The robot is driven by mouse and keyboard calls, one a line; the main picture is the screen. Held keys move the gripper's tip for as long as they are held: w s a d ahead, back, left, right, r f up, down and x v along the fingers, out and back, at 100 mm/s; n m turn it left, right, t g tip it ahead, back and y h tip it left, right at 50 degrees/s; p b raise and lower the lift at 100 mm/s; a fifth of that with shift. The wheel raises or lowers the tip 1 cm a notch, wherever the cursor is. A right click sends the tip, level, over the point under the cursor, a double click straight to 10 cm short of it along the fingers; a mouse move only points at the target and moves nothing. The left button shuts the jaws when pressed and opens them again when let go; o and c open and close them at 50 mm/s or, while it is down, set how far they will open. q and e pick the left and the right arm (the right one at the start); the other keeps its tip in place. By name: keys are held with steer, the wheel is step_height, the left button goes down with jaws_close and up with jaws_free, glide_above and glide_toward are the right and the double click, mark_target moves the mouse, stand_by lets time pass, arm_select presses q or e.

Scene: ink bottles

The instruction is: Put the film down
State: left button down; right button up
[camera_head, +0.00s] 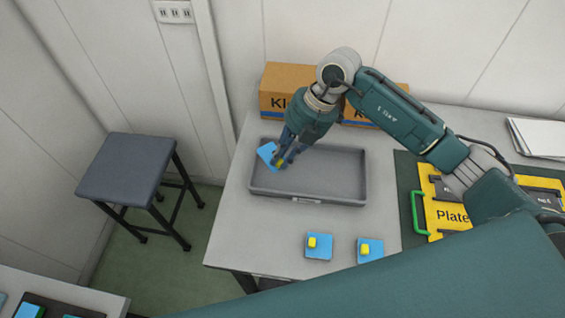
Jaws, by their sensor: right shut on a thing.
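My right gripper (281,160) is shut on a blue film (267,153) with a yellow tab. It holds the film, tilted, over the left part of a shallow grey tray (362,178). Whether the film touches the tray is hard to tell. Two more blue films with yellow tabs, one (320,251) and another (376,246), lie flat on the table in front of the tray. The gripper fingers hide part of the held film. My left gripper is not in view.
Cardboard boxes (283,90) stand behind the tray. A yellow plate (450,216) with a green handle (418,213) lies on a dark mat at right. Papers (535,137) lie at the back right. A stool (127,168) stands left of the table (232,225).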

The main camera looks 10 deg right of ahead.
mark_target(277, 176)
step_height(277, 176, down, 4)
steer(key=shift+r+p, duration=0.2)
steer(key=shift+p, duration=0.15)
steer(key=shift+f, duration=0.25)
steer(key=shift+f+b, duration=0.3)
steer(key=shift+f, duration=0.15)
steer(key=o, duration=0.8)
steer(key=shift+c, duration=0.2)
steer(key=shift+r, duration=0.15)
